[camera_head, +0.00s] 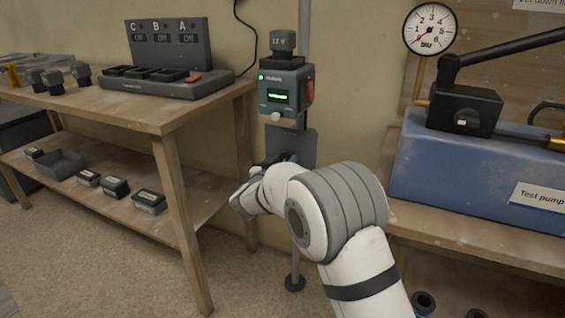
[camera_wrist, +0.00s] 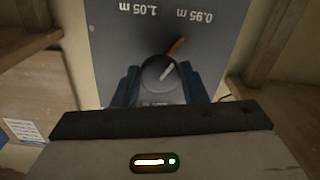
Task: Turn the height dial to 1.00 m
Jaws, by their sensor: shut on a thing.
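The height dial's knob (camera_wrist: 157,72) is dark and round, on a grey plate (camera_wrist: 112,50) with upside-down labels, 1.05 m at left and 0.95 m at right. An orange pointer (camera_wrist: 176,46) and a pale line on the knob slant up-right, roughly toward the 0.95 m label. No 1.00 m label shows. The dark blue fingers of my gripper (camera_wrist: 160,84) are shut on the knob, one on each side. In the head view the plate (camera_head: 306,145) is on a pole, below a grey-blue device (camera_head: 286,88) with a lit green display; my arm hides the knob.
A wooden bench (camera_head: 150,112) at left carries a dark unit (camera_head: 165,55) marked C, B, A and a cable. A blue test pump (camera_head: 440,165) with a gauge (camera_head: 430,30) stands on the right bench. The pole's foot (camera_head: 294,282) rests on the floor between them.

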